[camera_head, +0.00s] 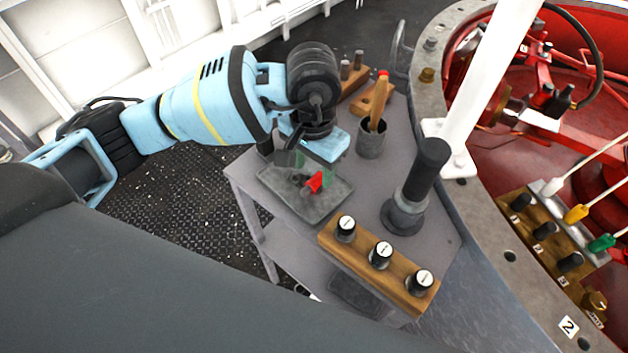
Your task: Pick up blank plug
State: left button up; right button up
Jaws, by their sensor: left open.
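A wooden block (330,243) at the front of the grey cart holds three black plugs with white labelled tops: left (346,229), middle (380,255) and right (419,283). The labels are too small to read, so I cannot tell whether one is the blank plug. My left gripper (287,160) is open, pointing down over the tray's back edge, apart from the block. Its fingers hide part of the tray. My right gripper is out of view.
A tall black-handled tool (421,178) stands right of the tray. A grey cup (371,142) with a wooden-handled tool and wooden blocks (374,98) are behind. A white post (490,90) and round flange (515,258) bound the right side, with numbered plugs inside.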

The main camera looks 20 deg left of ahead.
aim_at(314, 180)
pick_arm(q)
jog(key=shift+w+d+f, duration=0.1)
jog(key=shift+w+f, duration=0.05)
jog(key=shift+f, duration=1.8)
jog(key=shift+c, duration=0.3)
jog(key=c, duration=1)
